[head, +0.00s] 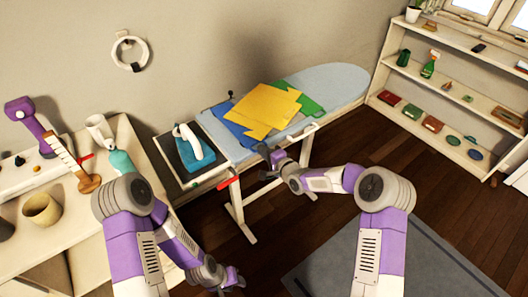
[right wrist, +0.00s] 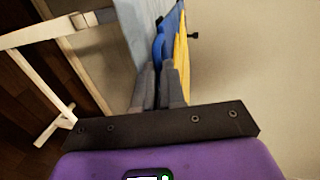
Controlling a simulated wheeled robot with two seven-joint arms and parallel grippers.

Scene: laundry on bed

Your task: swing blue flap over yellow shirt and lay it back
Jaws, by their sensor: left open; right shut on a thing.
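The yellow shirt (head: 264,110) lies on the ironing board (head: 338,82), over blue cloth (head: 229,127) that shows along its left and near sides. It also shows in the right wrist view (right wrist: 181,58). My right gripper (head: 272,154) is at the board's near edge, beside the blue cloth. In the right wrist view its fingers (right wrist: 159,88) are shut on the blue flap (right wrist: 159,46), which bulges up just beyond the fingertips. My left gripper (head: 236,281) is low in front of the board, open and away from the cloth.
Green cloth (head: 304,101) lies by the yellow shirt's far right side. A teal iron (head: 194,149) stands on the tray at the board's left end. A cluttered table (head: 66,215) is at the left, a shelf (head: 455,90) at the right. The floor in front is mostly open.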

